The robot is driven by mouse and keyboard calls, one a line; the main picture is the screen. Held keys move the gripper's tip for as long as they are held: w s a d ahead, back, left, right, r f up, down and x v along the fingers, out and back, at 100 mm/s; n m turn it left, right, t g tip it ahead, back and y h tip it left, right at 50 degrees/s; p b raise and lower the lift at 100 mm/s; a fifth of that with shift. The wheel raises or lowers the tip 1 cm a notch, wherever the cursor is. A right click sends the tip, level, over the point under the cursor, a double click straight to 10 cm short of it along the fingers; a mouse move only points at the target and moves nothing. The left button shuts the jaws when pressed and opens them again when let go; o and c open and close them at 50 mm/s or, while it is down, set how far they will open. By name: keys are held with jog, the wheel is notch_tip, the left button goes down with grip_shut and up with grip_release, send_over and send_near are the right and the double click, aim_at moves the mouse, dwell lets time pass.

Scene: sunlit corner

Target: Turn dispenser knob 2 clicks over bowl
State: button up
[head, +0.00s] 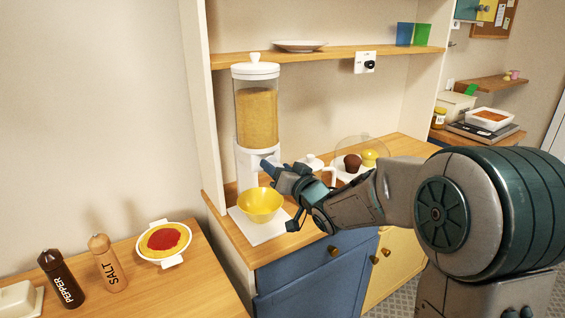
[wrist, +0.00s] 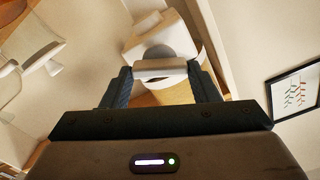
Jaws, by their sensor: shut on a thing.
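A tall dispenser (head: 257,118) with a white lid, a clear body of tan grain and a white base stands on the wooden counter. A yellow bowl (head: 260,204) sits at its foot on the white base plate. My gripper (head: 270,164) reaches in from the right at the dispenser's front, above the bowl. In the wrist view my gripper (wrist: 160,80) has its two dark fingers on either side of the white knob (wrist: 160,68), shut on it. In the head view the fingers largely hide the knob. I cannot tell the knob's turn angle.
A shelf (head: 330,56) with a white plate and two cups runs above the dispenser. A glass dome with muffins (head: 356,160) stands behind my wrist. Pepper (head: 61,278), salt (head: 107,262) and a dish (head: 164,242) are on the left table.

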jog(key=m+p, duration=0.2)
jog(key=m, duration=0.1)
jog(key=m+p, duration=0.2)
jog(key=m, duration=0.1)
jog(key=shift+w+d+r+m, duration=0.1)
jog(key=shift+d+r+m, duration=0.1)
jog(key=shift+m, duration=0.1)
jog(key=m+p, duration=0.2)
jog(key=m, duration=0.1)
jog(key=shift+f+m+p, duration=0.2)
jog(key=shift+m+p, duration=0.8)
jog(key=shift+m, duration=0.6)
jog(key=o, duration=1)
jog(key=shift+w+f, duration=0.1)
